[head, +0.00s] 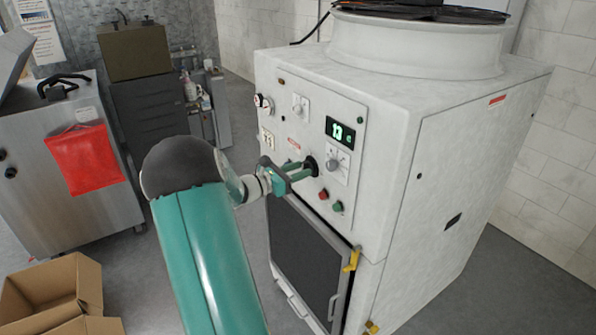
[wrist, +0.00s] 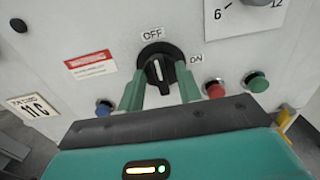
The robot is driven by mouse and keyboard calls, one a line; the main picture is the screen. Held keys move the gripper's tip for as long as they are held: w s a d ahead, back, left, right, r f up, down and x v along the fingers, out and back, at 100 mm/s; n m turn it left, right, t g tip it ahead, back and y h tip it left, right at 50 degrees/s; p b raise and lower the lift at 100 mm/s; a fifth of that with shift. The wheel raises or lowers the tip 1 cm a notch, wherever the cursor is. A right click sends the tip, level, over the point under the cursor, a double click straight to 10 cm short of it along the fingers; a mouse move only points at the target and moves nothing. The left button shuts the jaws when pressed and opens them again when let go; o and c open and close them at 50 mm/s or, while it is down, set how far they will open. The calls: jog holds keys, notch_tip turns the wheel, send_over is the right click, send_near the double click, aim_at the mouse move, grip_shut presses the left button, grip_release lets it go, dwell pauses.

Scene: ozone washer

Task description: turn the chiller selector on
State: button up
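The chiller selector (wrist: 158,71) is a round black knob with a white pointer mark, on the white chiller's front panel. OFF is printed above it and ON to its upper right. The pointer stands close to upright, toward OFF. In the wrist view my gripper (wrist: 160,88) has its two green fingers apart, one on each side of the knob's grip. I see no clear contact with the grip. In the head view my gripper (head: 304,171) reaches the panel from the left, and the selector (head: 312,166) is partly hidden behind the fingers.
A red button (wrist: 215,88) and a green button (wrist: 256,81) sit right of the selector, a blue one (wrist: 104,108) at left. A dial (head: 333,164) and a lit display (head: 340,133) reading 13 are close by. A cardboard box (head: 55,292) lies on the floor at left.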

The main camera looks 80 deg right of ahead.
jog(key=shift+c, duration=0.4)
grip_shut()
jog(key=shift+m, duration=0.3)
jog(key=m, duration=0.4)
jog(key=shift+s, duration=0.1)
jog(key=shift+s+a+f+m, duration=0.1)
jog(key=shift+f+m, duration=0.05)
jog(key=shift+m, duration=3.2)
jog(key=shift+s+a+f+m, duration=0.1)
jog(key=shift+m, duration=3.25)
